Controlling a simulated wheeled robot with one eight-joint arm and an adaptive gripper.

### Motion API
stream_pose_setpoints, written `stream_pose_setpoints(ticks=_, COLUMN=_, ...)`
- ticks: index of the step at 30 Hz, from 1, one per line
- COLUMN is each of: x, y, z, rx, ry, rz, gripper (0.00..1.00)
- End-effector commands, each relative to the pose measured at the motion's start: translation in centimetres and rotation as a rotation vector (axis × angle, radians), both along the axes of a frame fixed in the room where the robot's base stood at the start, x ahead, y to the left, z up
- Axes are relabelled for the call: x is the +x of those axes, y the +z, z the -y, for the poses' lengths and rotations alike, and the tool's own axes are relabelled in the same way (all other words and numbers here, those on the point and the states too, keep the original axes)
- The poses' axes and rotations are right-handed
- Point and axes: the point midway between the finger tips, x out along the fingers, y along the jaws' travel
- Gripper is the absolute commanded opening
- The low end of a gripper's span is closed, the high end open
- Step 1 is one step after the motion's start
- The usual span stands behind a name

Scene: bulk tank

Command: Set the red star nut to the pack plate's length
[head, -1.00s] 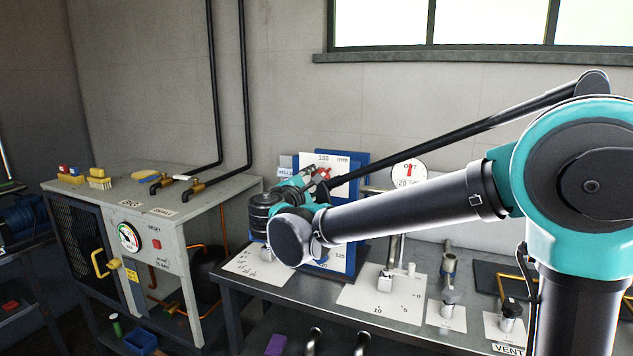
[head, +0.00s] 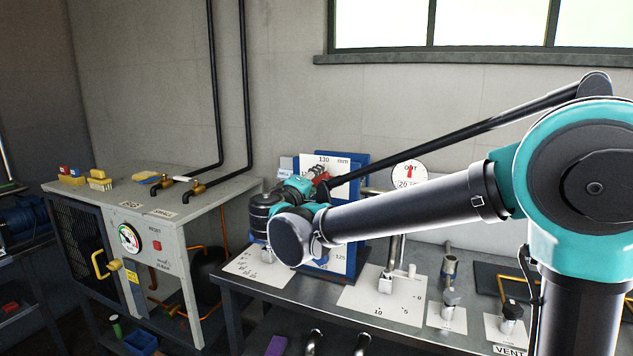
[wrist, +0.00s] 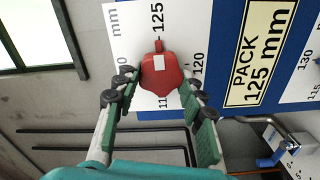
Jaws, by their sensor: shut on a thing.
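The red star nut (wrist: 161,74) sits on a white dial face (wrist: 118,22) on the blue board (wrist: 226,40). Its pointer tab points up in the wrist view, at the 125 mark. The yellow pack plate (wrist: 262,52), reading "PACK 125 mm", is on the board to the right. My gripper (wrist: 160,88) is shut on the nut, a finger on each side; the fingers partly cover the 130 and 115 marks. In the head view the nut (head: 320,174) shows small and my wrist hides much of the dial.
A second dial face (wrist: 303,75) is at the right of the wrist view. A blue-handled valve (wrist: 270,160) is at lower right. In the head view the bench (head: 270,300) carries several small fittings on white cards. A grey cabinet (head: 170,240) stands to the left.

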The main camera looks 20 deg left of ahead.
Motion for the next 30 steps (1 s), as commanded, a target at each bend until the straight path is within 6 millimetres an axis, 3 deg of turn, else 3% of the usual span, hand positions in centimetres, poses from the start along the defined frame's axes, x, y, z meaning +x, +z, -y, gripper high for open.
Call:
stream_pose_setpoints(ticks=18, x=-0.05, y=-0.13, z=0.08, rx=0.041, ry=-0.001, rz=0.000, gripper=0.11)
stream_pose_setpoints(ticks=19, x=-0.05, y=-0.13, z=0.08, rx=0.041, ry=-0.001, rz=0.000, gripper=0.43)
stream_pose_setpoints(ticks=21, x=-0.05, y=-0.10, z=0.07, rx=0.040, ry=-0.001, rz=0.000, gripper=0.52)
stream_pose_setpoints(ticks=24, x=-0.03, y=-0.08, z=0.05, rx=0.040, ry=0.000, rz=0.001, gripper=0.61)
stream_pose_setpoints(ticks=30, x=-0.01, y=-0.04, z=0.03, rx=0.039, ry=-0.001, rz=0.002, gripper=0.61)
